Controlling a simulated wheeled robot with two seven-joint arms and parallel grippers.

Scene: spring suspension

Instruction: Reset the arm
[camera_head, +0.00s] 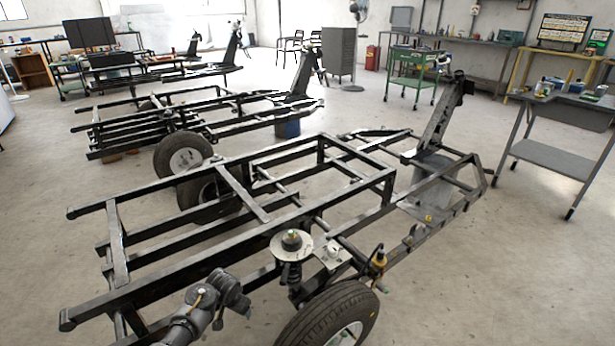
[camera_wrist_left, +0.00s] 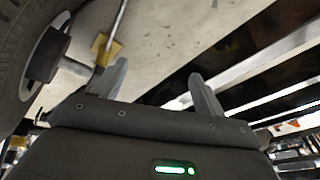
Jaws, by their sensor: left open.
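My left arm (camera_head: 205,306) comes in at the bottom of the head view, in front of the black trailer frame (camera_head: 160,285) and left of the near wheel (camera_head: 335,318). Its fingers are hard to make out there. In the left wrist view my left gripper (camera_wrist_left: 162,84) is open, its two fingers wide apart with nothing between them. Dark frame bars (camera_wrist_left: 225,85) pass behind the fingers. A spring suspension (camera_head: 291,250) with a round plate on top stands on the frame beside the near wheel. My right gripper is not in view.
The near wheel (camera_wrist_left: 28,55) and a yellow block (camera_wrist_left: 105,49) show close by in the wrist view. More frames (camera_head: 215,125) stand behind. A grey workbench (camera_head: 548,155) is at the right and a green cart (camera_head: 410,68) at the back. The floor (camera_head: 500,285) at lower right is clear.

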